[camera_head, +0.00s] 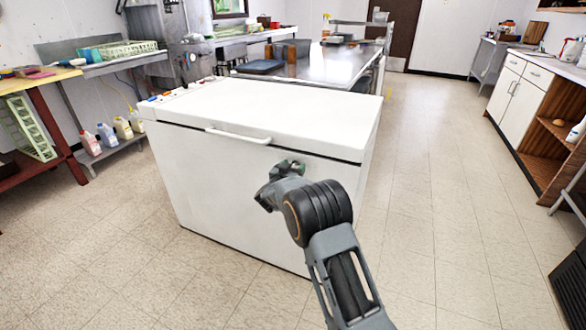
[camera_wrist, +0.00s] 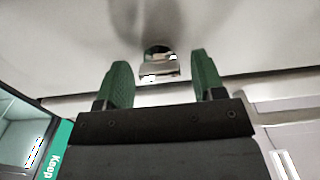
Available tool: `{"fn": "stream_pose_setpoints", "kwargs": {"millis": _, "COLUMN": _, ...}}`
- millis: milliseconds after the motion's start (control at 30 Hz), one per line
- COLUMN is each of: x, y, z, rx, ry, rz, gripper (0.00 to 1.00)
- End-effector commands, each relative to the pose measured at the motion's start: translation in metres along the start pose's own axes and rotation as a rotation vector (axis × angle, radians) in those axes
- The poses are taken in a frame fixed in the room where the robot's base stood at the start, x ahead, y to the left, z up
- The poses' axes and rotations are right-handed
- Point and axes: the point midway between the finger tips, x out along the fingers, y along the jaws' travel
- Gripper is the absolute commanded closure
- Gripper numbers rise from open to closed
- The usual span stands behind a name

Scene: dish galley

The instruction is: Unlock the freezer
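The white chest freezer (camera_head: 240,160) stands in the middle of the head view with its lid down. A white bar handle (camera_head: 238,136) is on its front edge. My gripper (camera_head: 289,169) is at the upper front face, right of the handle. In the wrist view my gripper (camera_wrist: 163,80) has its two green fingers wide apart. A small metallic fitting, seemingly the lock (camera_wrist: 158,68), shows between and just beyond the fingertips, with gaps on both sides. My gripper hides the lock in the head view.
A steel table (camera_head: 340,66) stands behind the freezer. Bottles (camera_head: 106,134) stand on a low shelf at left. A wooden cabinet (camera_head: 520,95) is at right. Open tiled floor (camera_head: 430,190) lies right of the freezer.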

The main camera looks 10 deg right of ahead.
Motion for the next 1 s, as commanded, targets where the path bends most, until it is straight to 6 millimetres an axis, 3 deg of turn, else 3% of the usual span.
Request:
{"fn": "stream_pose_setpoints", "kwargs": {"millis": 467, "x": -0.0002, "y": 0.0001, "z": 0.0001, "rx": 0.000, "ry": 0.000, "rz": 0.000, "gripper": 0.83}}
{"fn": "stream_pose_setpoints", "kwargs": {"millis": 767, "x": -0.0002, "y": 0.0002, "z": 0.0017, "rx": 0.052, "ry": 0.000, "rz": 0.000, "gripper": 0.83}}
{"fn": "stream_pose_setpoints", "kwargs": {"millis": 1000, "x": -0.0002, "y": 0.0007, "z": 0.0030, "rx": 0.220, "ry": 0.001, "rz": 0.000, "gripper": 0.83}}
